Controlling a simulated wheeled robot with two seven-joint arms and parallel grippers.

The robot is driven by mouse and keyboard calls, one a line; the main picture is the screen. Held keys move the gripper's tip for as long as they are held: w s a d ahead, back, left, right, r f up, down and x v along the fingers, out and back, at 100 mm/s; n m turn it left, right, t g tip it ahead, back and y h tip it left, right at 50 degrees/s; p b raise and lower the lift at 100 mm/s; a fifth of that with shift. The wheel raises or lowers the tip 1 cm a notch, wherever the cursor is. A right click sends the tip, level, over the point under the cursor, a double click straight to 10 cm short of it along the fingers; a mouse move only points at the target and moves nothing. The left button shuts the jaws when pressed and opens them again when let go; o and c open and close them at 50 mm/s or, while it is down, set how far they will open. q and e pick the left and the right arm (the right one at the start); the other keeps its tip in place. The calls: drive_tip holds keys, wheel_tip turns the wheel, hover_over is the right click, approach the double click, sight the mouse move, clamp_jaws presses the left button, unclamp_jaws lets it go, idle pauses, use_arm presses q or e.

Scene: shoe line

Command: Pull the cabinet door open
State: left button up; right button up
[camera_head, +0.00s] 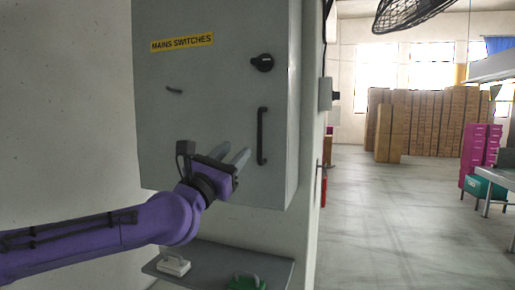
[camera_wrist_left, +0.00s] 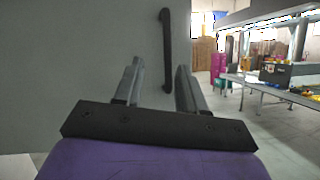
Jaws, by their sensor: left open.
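The grey cabinet (camera_head: 215,110) hangs on the wall, its door shut, with a yellow "MAINS SWITCHES" label (camera_head: 182,43) at the top left. A black vertical bar handle (camera_head: 262,136) is on the door's right side, below a black round knob (camera_head: 262,63). My left gripper (camera_head: 240,163) is open and empty, to the left of and slightly below the handle in the head view. In the left wrist view the handle (camera_wrist_left: 167,48) stands beyond the two open fingers (camera_wrist_left: 157,85), between them and apart from them. My right gripper is not in view.
A grey shelf (camera_head: 215,262) below the cabinet bears a white object (camera_head: 173,264) and a green object (camera_head: 246,282). To the right is open floor (camera_head: 375,220), with stacked cardboard boxes (camera_head: 430,120) and pink crates (camera_head: 480,152) farther back.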

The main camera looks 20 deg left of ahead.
sight(259, 136)
use_arm(q)
drive_tip(key=w+d+r+p, duration=0.1)
drive_tip(key=w+p, duration=0.1)
drive_tip(key=w, duration=0.1)
drive_tip(key=w+d+r+n+p, duration=0.1)
drive_tip(key=w, duration=0.3)
drive_tip(key=w+d+r+n+p, duration=0.1)
drive_tip(key=w+p, duration=0.1)
drive_tip(key=w, duration=0.1)
drive_tip(key=shift+w+d+r+h+p, duration=0.15)
drive_tip(key=shift+d+r+h+p, duration=0.1)
drive_tip(key=shift+h+p, duration=0.1)
drive_tip(key=shift+a, duration=0.1)
drive_tip(key=shift+c, duration=0.3)
clamp_jaws()
